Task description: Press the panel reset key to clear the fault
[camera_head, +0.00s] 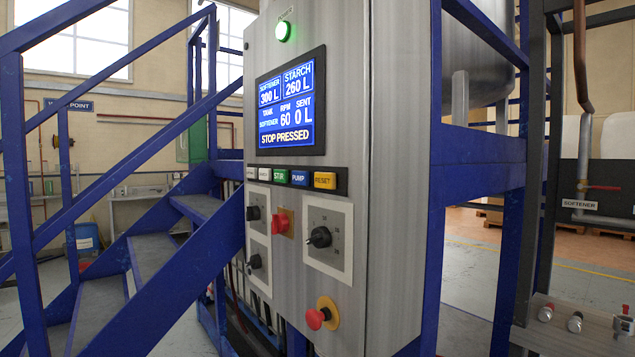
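The grey metal control panel (340,105) stands in the middle of the view, its front turned to the left. The yellow key labelled RESET (325,180) is the rightmost in a row of keys below the screen. The blue screen (286,105) reads softener 300 L, starch 260 L, RPM 60, sent 0 L and "STOP PRESSED". A red mushroom button (317,318) on a yellow plate sits low on the panel. I cannot tell whether it is latched in. A green lamp (283,31) is lit at the top. Neither of my grippers shows.
A red button (281,223) and black rotary knobs, including a large one (319,237), sit below the keys. Blue stairs with railings (150,245) stand close on the left. A blue frame (483,150) and SOFTENER pipe (584,140) are on the right. Nothing blocks the panel face.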

